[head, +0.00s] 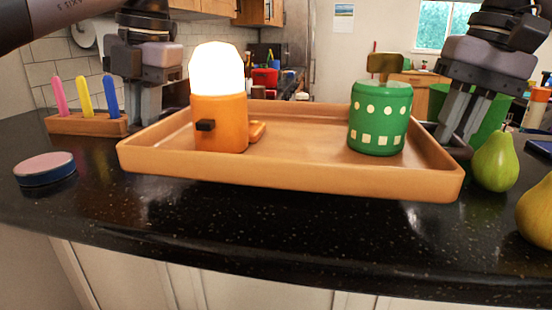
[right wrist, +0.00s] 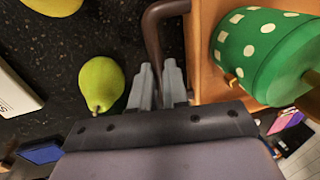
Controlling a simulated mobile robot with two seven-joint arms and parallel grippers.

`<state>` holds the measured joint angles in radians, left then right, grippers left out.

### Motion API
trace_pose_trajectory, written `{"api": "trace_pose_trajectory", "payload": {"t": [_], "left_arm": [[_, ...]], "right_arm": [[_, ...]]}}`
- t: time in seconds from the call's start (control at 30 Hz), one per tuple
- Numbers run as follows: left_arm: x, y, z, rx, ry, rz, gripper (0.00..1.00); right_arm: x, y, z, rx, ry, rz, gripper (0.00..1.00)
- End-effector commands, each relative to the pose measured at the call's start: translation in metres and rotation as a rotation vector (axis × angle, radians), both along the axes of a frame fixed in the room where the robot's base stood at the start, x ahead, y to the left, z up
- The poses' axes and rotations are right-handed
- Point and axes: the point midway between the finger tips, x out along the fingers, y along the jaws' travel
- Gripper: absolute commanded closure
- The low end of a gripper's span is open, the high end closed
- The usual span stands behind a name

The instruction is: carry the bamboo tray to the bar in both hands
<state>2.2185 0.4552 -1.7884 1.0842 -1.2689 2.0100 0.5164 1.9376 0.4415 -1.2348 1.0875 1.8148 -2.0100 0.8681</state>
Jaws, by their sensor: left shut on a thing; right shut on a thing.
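The bamboo tray (head: 290,175) is level over the black counter; I cannot tell whether it touches it. It holds an orange lamp (head: 220,125) with a glowing white top on the left and a green dotted canister (head: 380,118) on the right. The canister also shows in the right wrist view (right wrist: 262,50). My left gripper (head: 147,118) is shut at the tray's left end; its fingertips are partly hidden. My right gripper (head: 455,138) is shut on the dark handle at the right end; the handle shows in the right wrist view (right wrist: 153,35).
A wooden holder (head: 88,125) with pink, yellow and blue sticks and a round pink-topped tin (head: 45,168) stand at left. A green pear (head: 495,160) is close to the tray's right end, with a yellow fruit (head: 537,212) beyond. The counter in front is clear.

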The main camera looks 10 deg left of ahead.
Motion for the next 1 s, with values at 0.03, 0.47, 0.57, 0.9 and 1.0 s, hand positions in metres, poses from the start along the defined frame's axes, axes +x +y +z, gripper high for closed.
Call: {"api": "trace_pose_trajectory", "payload": {"t": [0.03,0.47,0.57,0.9,1.0], "left_arm": [[0.000,0.000,0.000,0.000,-0.001,0.001,1.00],[0.000,0.000,-0.015,0.000,-0.001,0.001,1.00],[0.000,0.000,-0.020,0.000,-0.001,0.001,1.00],[0.000,0.000,-0.035,0.000,-0.001,0.001,1.00],[0.000,0.000,-0.040,0.000,-0.001,0.001,1.00]], "right_arm": [[0.000,0.000,0.000,0.001,-0.001,0.000,1.00],[0.000,0.000,-0.015,0.001,-0.001,0.000,1.00],[0.000,0.000,-0.020,0.001,-0.001,0.000,1.00],[0.000,0.000,-0.035,0.001,-0.001,0.000,1.00],[0.000,0.000,-0.040,0.001,-0.001,0.000,1.00]]}}
